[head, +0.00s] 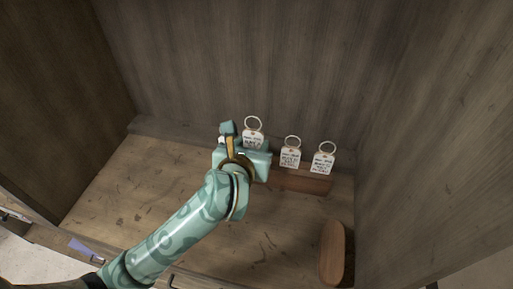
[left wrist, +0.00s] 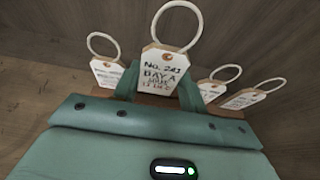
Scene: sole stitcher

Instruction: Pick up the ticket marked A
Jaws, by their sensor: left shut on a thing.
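The ticket marked "BAY A" (left wrist: 165,74) is a white tag with a pale ring and the number 243, upright in the middle of the left wrist view. It also shows in the head view (head: 253,138). My left gripper (head: 246,140) is shut on this ticket, with one teal finger at each side of it in the left wrist view (left wrist: 162,90). The ticket's lower end is hidden by the gripper. My right gripper is in neither view.
Two similar tickets (head: 290,157) (head: 322,162) stand to the right on a brown wooden block (head: 300,181). Another ticket (left wrist: 106,72) is close on the left. A wooden piece (head: 333,253) lies at the front right. Tall wooden walls enclose the back and sides.

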